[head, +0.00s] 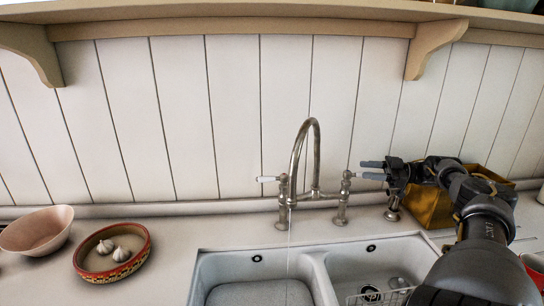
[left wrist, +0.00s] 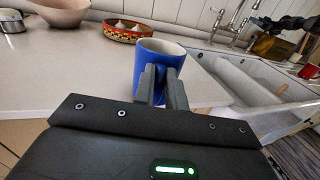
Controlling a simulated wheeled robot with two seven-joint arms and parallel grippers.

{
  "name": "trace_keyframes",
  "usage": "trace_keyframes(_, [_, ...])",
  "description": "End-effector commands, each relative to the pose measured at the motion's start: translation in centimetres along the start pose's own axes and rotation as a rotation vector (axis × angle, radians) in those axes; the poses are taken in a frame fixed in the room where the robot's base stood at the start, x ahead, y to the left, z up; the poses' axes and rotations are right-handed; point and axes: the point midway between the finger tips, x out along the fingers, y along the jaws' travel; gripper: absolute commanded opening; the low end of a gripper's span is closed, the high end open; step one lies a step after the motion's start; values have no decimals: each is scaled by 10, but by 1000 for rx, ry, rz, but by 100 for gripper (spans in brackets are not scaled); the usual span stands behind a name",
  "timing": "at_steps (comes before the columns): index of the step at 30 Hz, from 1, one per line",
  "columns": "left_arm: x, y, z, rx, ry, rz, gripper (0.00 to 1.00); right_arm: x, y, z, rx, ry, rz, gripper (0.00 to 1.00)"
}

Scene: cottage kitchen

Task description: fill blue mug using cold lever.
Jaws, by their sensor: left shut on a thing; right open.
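The blue mug (left wrist: 148,58) shows upright in the left wrist view, with its pale inside visible at the top. My left gripper (left wrist: 163,82) is shut on the mug, left of the sink. Neither shows in the head view. The metal tap (head: 316,150) has a left lever (head: 268,179) and a right lever (head: 348,175). A thin water stream (head: 289,235) falls from the spout into the left basin. My right gripper (head: 372,170) is open beside the right lever, its fingers pointing left; I cannot tell whether they touch the lever. Neither lever's hot or cold marking is readable.
The white double sink (head: 316,262) lies below the tap. A patterned bowl (head: 90,268) with garlic and a pink bowl (head: 38,232) stand on the left counter. A brass-coloured container (head: 430,208) stands behind my right arm. A shelf (head: 250,22) runs overhead.

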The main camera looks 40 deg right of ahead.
Motion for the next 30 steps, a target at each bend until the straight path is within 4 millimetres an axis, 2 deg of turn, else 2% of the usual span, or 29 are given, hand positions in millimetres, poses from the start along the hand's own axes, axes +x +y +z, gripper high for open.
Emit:
trace_keyframes(1, [0, 0, 8, 2, -3, 0, 0, 0, 4, -14, -2, -2, 0, 44])
trace_keyframes(2, [0, 0, 10, 2, -3, 0, 0, 0, 5, -20, -4, -3, 0, 44])
trace_keyframes(3, [0, 0, 22, 2, -3, 0, 0, 0, 3, -26, 2, -1, 1, 44])
trace_keyframes(12, [0, 1, 75, 2, -3, 0, 0, 5, -17, -63, 3, 1, 1, 44])
trace_keyframes(18, [1, 1, 101, 2, -3, -1, 0, 8, -32, -89, 0, 2, 1, 44])
trace_keyframes(28, [1, 1, 145, 2, -3, -1, 0, 15, -73, -117, -3, 6, 1, 44])
trace_keyframes(30, [1, 1, 144, 1, -3, -1, 0, 18, -81, -117, -3, 4, -2, 44])
